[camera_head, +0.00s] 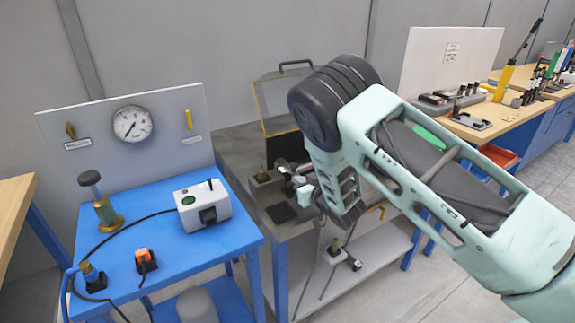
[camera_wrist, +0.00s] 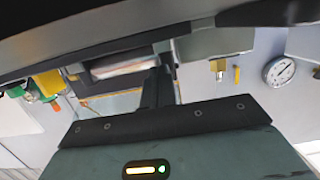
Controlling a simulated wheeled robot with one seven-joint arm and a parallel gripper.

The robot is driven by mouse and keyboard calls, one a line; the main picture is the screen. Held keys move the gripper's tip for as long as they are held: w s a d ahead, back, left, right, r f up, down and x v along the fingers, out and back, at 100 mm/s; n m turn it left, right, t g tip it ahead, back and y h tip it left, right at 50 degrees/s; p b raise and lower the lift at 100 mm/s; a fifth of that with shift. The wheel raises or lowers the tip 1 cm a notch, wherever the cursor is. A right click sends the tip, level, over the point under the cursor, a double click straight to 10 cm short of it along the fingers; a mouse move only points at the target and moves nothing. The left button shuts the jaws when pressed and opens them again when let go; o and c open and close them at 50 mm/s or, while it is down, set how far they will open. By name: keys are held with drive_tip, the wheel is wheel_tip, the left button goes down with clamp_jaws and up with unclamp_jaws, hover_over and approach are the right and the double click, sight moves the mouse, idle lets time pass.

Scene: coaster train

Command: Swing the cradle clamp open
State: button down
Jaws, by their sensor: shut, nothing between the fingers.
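The cradle clamp is not clearly separable. A small dark grey fixture (camera_head: 265,179) with a short upright post stands on the grey bench, and a metallic cylindrical part (camera_head: 284,167) lies close to its right. My arm comes in from the right and covers the area right of these parts. My gripper is mostly hidden behind the arm in the head view. In the wrist view my gripper (camera_wrist: 162,62) shows as dark fingers, shut with nothing between them. I cannot tell whether it touches the fixture or whether the clamp is open.
A blue table (camera_head: 160,262) at left holds a white box (camera_head: 202,205) with a cable and a brass-based post (camera_head: 106,212). A gauge (camera_head: 132,124) hangs on the panel behind. A yellow-edged guard (camera_head: 268,100) stands behind the fixture. A wooden bench (camera_head: 480,128) with tools is at right.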

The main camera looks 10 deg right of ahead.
sight(286, 164)
drive_tip(key=shift+r, duration=0.15)
idle(0.5)
drive_tip(key=shift+w+a+r+p, duration=0.15)
drive_tip(key=shift+r+p, duration=0.35)
drive_tip(key=shift+r, duration=0.4)
drive_tip(key=shift+w+d+r+p, duration=0.1)
drive_tip(key=shift+w+r+p, duration=0.1)
drive_tip(key=shift+r+p, duration=0.5)
drive_tip(key=shift+w+a+r+p, duration=0.15)
drive_tip(key=shift+r+p, duration=0.2)
drive_tip(key=shift+r, duration=0.7)
drive_tip(key=shift+w, duration=0.1)
drive_tip(key=shift+w+a+r, duration=0.2)
drive_tip(key=shift+w+r, duration=0.3)
drive_tip(key=shift+w, duration=0.2)
drive_tip(key=shift+w+a+r, duration=0.25)
drive_tip(key=shift+w+r, duration=0.2)
drive_tip(key=shift+w, duration=0.2)
drive_tip(key=shift+w+a+r, duration=0.2)
drive_tip(key=shift+w+r, duration=0.3)
drive_tip(key=shift+w, duration=0.3)
drive_tip(key=shift+b+x, duration=0.7)
drive_tip(key=shift+x, duration=0.45)
drive_tip(key=shift+w+a+r, duration=0.15)
drive_tip(key=shift+w+r, duration=0.1)
drive_tip(key=shift+w, duration=0.25)
